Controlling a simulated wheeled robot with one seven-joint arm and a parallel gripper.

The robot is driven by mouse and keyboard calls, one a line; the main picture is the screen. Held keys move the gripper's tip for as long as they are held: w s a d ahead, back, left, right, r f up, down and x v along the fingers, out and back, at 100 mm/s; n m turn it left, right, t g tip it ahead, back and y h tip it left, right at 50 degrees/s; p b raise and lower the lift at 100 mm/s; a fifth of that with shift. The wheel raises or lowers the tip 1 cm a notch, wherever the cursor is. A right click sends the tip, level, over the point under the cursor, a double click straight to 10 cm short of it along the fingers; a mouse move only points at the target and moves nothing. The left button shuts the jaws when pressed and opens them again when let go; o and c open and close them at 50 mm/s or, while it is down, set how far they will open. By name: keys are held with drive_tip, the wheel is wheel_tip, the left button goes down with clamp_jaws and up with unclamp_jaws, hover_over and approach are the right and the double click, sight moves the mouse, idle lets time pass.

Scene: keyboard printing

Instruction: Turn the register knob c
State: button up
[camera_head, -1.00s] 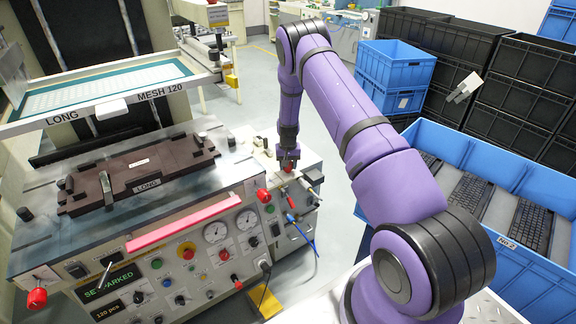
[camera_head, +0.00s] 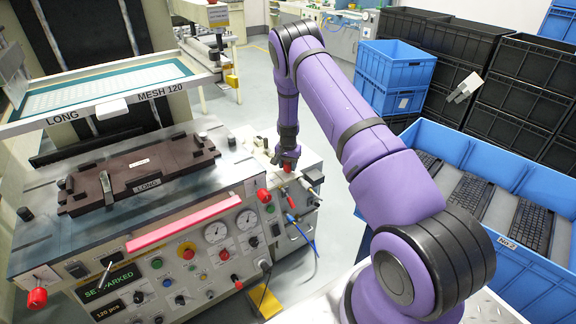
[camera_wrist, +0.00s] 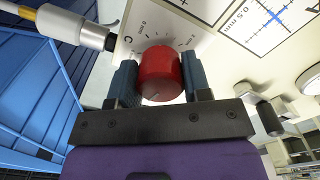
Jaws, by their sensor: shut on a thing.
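The register knob c is a red round knob (camera_wrist: 160,74) in the wrist view, on a pale panel with a letter C and a printed scale beside it. My gripper (camera_wrist: 160,84) is shut on it, one dark finger on each side. In the head view my gripper (camera_head: 287,160) reaches down to the right end of the machine. The red knob (camera_head: 287,167) shows only partly there, under the fingers.
A metal fitting with a yellow-tipped cable (camera_wrist: 85,27) lies close to the left finger in the wrist view. Other red knobs (camera_head: 264,196) and a blue cable (camera_head: 303,232) are near the machine's right end. A blue crate of keyboards (camera_head: 400,150) stands at right.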

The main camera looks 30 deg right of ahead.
drive_tip(key=o, duration=0.9)
wheel_tip(320, 180, up, 11)
drive_tip(key=shift+f, duration=0.1)
idle(0.3)
